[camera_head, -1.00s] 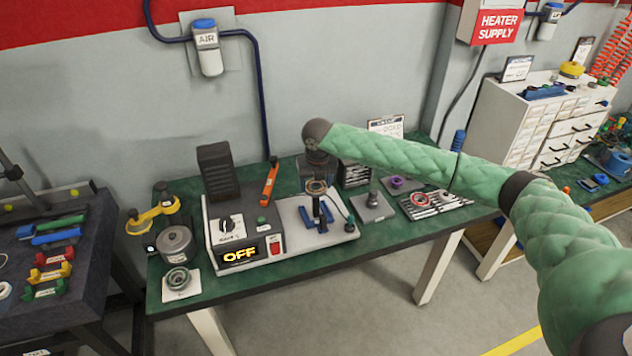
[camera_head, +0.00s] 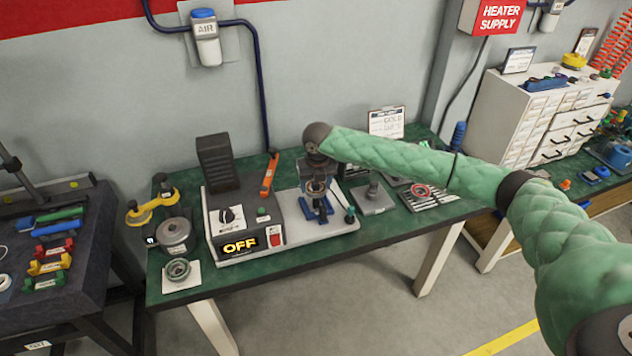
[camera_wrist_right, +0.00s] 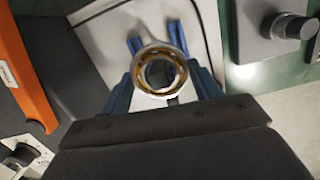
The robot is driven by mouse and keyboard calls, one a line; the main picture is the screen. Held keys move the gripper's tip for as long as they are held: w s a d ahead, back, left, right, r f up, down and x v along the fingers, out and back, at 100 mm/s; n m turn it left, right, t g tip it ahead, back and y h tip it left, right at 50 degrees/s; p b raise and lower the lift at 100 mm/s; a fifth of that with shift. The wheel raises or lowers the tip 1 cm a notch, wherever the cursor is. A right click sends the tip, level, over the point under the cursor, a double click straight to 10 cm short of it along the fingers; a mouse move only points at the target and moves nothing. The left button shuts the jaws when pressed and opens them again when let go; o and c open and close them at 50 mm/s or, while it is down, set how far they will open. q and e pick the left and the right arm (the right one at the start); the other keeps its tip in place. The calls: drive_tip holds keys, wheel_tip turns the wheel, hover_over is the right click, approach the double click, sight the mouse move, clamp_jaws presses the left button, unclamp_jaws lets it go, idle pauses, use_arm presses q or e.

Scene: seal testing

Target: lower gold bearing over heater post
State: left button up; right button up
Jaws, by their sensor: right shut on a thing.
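The gold bearing (camera_head: 316,187) is a metal ring with a gold-coloured cage; it also shows in the right wrist view (camera_wrist_right: 176,84). My right gripper (camera_head: 316,181) is shut on it from above, with a finger at either side. The dark heater post (camera_head: 318,204) is below the bearing, between blue supports (camera_head: 318,215) on the heater's pale plate. Through the bore in the wrist view I see a dark grey round shape; I cannot tell whether the ring is around the post top or just above it. My left gripper is not in view.
A grey block with a peg (camera_head: 373,198) stands right. Another bearing (camera_head: 178,270) lies at the bench's front left. The bench front right is clear.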

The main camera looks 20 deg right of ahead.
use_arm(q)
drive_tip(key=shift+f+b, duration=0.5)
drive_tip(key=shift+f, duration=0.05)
use_arm(e)
drive_tip(key=shift+f, duration=2.5)
drive_tip(key=shift+f, duration=0.1)
drive_tip(key=o, duration=1.2)
drive_tip(key=shift+o, duration=0.2)
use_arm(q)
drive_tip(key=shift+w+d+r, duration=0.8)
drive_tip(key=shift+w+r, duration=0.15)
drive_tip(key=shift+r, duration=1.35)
use_arm(e)
drive_tip(key=shift+r, duration=0.2)
drive_tip(key=shift+r+p, duration=1.2)
drive_tip(key=shift+r, duration=0.05)
drive_tip(key=shift+r+p, duration=1.5)
drive_tip(key=shift+r, duration=0.55)
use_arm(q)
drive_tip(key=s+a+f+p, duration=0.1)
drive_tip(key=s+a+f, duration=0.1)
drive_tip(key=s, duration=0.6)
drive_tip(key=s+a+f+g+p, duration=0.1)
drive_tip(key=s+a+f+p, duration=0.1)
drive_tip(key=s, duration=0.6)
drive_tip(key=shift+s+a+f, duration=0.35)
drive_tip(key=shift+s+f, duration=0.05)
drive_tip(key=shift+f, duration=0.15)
use_arm(e)
drive_tip(key=shift+r, duration=1.95)
